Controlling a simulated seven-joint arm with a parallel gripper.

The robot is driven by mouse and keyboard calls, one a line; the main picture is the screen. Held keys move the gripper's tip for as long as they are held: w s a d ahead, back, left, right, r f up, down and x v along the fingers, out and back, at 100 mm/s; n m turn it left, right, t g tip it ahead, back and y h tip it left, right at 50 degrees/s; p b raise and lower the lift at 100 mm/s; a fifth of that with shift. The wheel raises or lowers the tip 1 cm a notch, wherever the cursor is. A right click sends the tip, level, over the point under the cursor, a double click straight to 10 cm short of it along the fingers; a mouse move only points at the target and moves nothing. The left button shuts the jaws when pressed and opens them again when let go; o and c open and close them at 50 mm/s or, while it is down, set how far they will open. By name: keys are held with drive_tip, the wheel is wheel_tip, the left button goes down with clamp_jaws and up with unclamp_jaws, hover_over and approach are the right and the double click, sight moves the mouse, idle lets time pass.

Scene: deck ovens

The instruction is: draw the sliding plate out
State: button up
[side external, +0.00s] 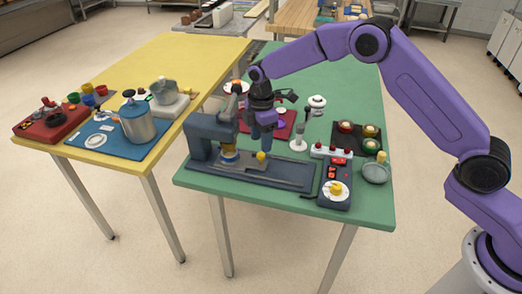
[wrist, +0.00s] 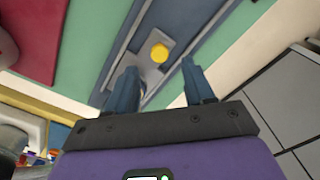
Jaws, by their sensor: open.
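A dark blue-grey machine (side external: 205,135) stands on the green table, with a long flat base and rail (side external: 285,175) running to the right. A grey sliding plate (side external: 208,157) lies on the rail under the machine's head, and a yellow knob (side external: 261,156) stands near its right end. In the wrist view the yellow knob (wrist: 159,53) shows on the grey plate (wrist: 147,72).
A control box (side external: 334,185) with a yellow dial stands right of the rail, beside a white strip with red buttons (side external: 331,152). A white stand (side external: 299,135) and a red mat (side external: 285,122) are behind. The rail's right part is clear.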

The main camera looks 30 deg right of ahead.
sight(262, 154)
drive_tip(key=shift+f, duration=2.55)
drive_tip(key=shift+d, duration=0.1)
clamp_jaws()
